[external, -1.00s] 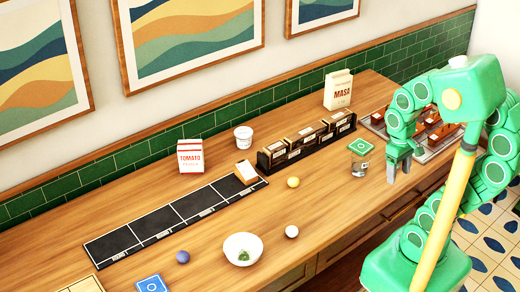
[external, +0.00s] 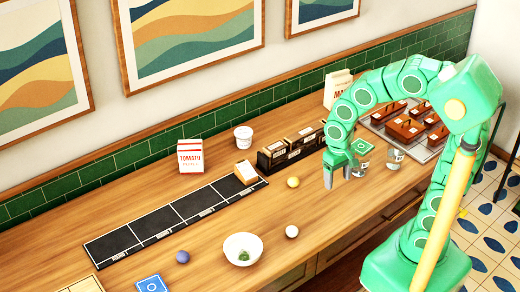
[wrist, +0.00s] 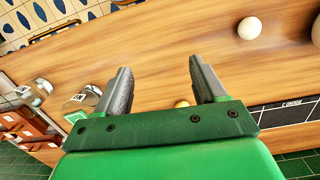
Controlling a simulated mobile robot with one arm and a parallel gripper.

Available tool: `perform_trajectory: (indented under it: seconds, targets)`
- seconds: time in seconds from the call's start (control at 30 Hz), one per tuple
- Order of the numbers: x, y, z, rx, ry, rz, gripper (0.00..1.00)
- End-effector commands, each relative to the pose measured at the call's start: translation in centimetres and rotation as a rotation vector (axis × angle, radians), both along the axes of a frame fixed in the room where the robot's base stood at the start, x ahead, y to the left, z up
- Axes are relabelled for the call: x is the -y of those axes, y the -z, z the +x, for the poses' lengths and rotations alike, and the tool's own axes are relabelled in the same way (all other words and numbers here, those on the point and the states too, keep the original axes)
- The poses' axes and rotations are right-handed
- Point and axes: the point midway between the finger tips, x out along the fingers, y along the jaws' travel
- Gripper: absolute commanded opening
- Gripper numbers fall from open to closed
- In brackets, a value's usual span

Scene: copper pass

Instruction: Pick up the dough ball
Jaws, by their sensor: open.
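A small off-white ball (external: 291,231), which looks like the dough ball, rests on the wooden counter right of the white bowl. It also shows at the upper right of the wrist view (wrist: 249,28). A yellow ball (external: 293,182) lies farther back, partly hidden by my gripper in the wrist view (wrist: 181,104). A purple-blue ball (external: 183,257) lies left of the bowl. My gripper (external: 337,182) points down above the counter, right of the yellow ball. In the wrist view its fingers (wrist: 160,65) are apart, with only wood between them.
The white bowl (external: 243,249) with something green inside stands close to the off-white ball. Glass jars (external: 396,158) stand behind and right of my gripper. A black rack (external: 290,150) and a black strip (external: 170,222) lie behind. Bare wood lies between my gripper and the off-white ball.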

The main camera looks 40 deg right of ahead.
Motion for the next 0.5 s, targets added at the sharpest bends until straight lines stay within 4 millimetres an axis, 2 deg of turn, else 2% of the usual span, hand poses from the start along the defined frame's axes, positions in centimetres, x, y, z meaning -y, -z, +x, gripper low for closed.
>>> perform_trajectory:
  seconds: [0.03, 0.3, 0.5]
  targets:
    - [-1.6, 0.6, 0.5, 0.003, -0.004, -0.002, 0.7]
    - [-9.9, 3.5, 2.2, 0.037, 0.021, 0.007, 0.7]
    - [-15.0, 5.5, 2.2, 0.054, 0.035, 0.015, 0.7]
